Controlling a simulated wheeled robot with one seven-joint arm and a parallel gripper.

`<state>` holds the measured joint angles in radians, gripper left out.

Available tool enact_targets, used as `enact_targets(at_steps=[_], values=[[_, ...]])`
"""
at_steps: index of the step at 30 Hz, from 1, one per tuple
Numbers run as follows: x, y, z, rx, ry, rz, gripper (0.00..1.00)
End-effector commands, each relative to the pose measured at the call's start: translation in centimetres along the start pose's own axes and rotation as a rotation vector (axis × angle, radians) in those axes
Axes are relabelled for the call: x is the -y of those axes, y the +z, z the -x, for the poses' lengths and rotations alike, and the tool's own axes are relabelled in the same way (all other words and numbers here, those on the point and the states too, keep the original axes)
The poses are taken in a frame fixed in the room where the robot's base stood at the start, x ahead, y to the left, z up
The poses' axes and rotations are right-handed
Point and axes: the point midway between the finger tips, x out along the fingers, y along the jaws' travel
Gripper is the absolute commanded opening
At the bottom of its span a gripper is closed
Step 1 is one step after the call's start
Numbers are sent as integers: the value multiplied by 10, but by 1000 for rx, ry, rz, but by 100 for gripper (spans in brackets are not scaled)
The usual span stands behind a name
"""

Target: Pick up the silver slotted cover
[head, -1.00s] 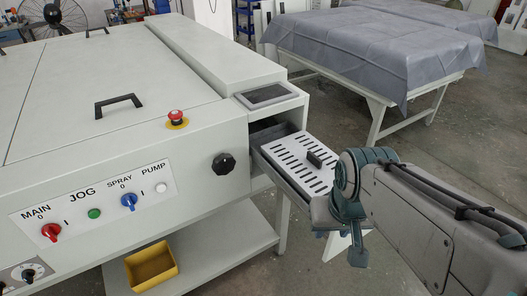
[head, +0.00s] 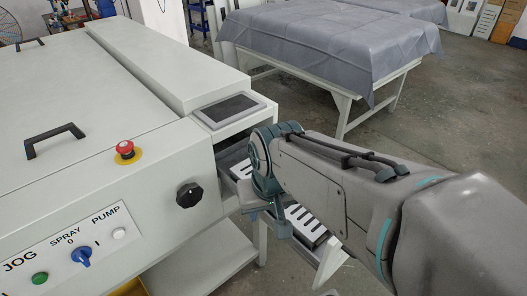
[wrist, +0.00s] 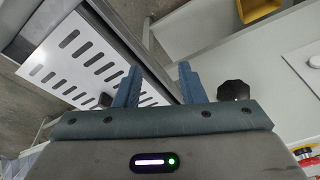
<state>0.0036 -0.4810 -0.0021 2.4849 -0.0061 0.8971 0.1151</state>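The silver slotted cover (head: 304,220) lies in the pulled-out drawer at the machine's right side. In the head view my gripper and arm hide its middle, and its dark handle does not show clearly. In the wrist view the white slotted cover (wrist: 93,62) fills the upper left, beyond and left of my fingers. My gripper (wrist: 157,70) is open, its two teal fingers spread apart and empty. The left finger is close to the cover's edge; the drawer wall (wrist: 136,35) runs between the fingers. In the head view my gripper (head: 264,212) is over the drawer.
A black knob (head: 189,195) sticks out of the machine front beside the drawer; in the wrist view it is near my right finger. A dark screen panel (head: 223,109) is above the drawer. A cloth-covered table (head: 330,45) stands behind. Open floor lies right of it.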

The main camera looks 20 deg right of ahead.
Motion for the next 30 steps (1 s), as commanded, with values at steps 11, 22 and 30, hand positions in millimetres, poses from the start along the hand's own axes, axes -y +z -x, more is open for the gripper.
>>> enact_targets(at_steps=[11, 22, 30], values=[[-20, -49, 29, 60, 47, -766, 36], [-50, -98, 50, 91, 142, -1603, 36], [-77, -130, 61, 80, 237, -2198, 36]])
